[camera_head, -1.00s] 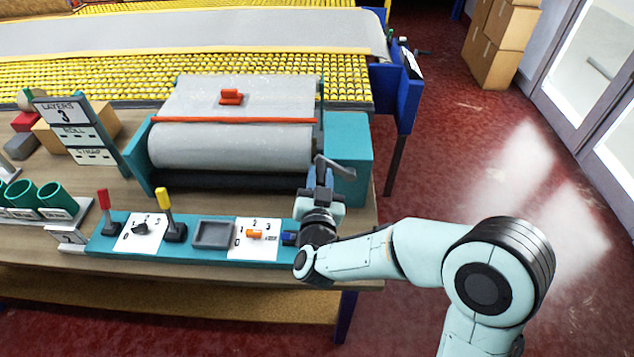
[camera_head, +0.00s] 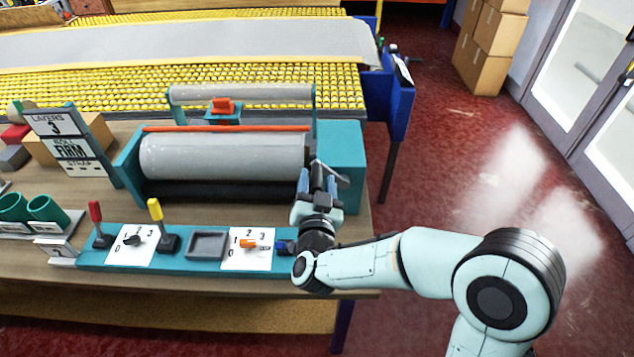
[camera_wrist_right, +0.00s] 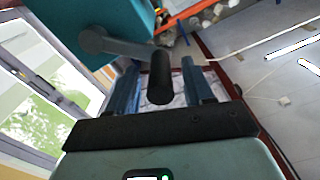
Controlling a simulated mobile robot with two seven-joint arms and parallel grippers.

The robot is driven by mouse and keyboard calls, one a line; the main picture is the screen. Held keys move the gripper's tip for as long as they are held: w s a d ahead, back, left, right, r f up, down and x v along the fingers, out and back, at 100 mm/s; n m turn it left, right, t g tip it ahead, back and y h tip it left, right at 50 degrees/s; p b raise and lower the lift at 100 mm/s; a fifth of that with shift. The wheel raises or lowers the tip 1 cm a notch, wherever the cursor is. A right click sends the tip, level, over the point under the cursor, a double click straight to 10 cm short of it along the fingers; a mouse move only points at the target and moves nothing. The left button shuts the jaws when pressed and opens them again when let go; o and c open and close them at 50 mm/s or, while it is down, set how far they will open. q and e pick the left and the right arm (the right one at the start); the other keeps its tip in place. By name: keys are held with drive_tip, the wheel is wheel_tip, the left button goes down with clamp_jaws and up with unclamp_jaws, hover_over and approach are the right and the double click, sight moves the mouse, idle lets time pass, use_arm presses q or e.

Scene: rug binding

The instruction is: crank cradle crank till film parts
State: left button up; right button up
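The cradle holds a grey wrapped roll (camera_head: 222,156) lying lengthwise. Behind it is a separate pale film roller (camera_head: 240,95), with open space between the two and no film sheet spanning them. An orange bar (camera_head: 228,128) runs along the back of the roll. The crank (camera_head: 332,170) is on the teal housing at the cradle's right end. My right gripper (camera_head: 318,183) is at the crank. In the right wrist view the dark crank handle (camera_wrist_right: 160,78) is between the two fingers, with a gap showing on each side. My left gripper is not in view.
A teal control panel (camera_head: 188,266) with red and yellow levers and dials lies in front of the cradle. A conveyor of yellow rollers (camera_head: 110,88) runs behind. Cardboard boxes (camera_head: 487,60) stand beyond clear red floor.

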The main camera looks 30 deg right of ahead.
drive_tip(key=shift+s, duration=0.1)
use_arm(q)
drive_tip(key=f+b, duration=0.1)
drive_tip(key=b, duration=0.1)
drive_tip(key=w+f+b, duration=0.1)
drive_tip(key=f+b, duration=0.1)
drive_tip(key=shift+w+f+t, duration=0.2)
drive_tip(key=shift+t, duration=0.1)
use_arm(e)
drive_tip(key=v, duration=1.3)
drive_tip(key=shift+s, duration=0.1)
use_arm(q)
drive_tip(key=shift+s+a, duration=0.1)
use_arm(e)
drive_tip(key=shift+a, duration=0.1)
idle(0.3)
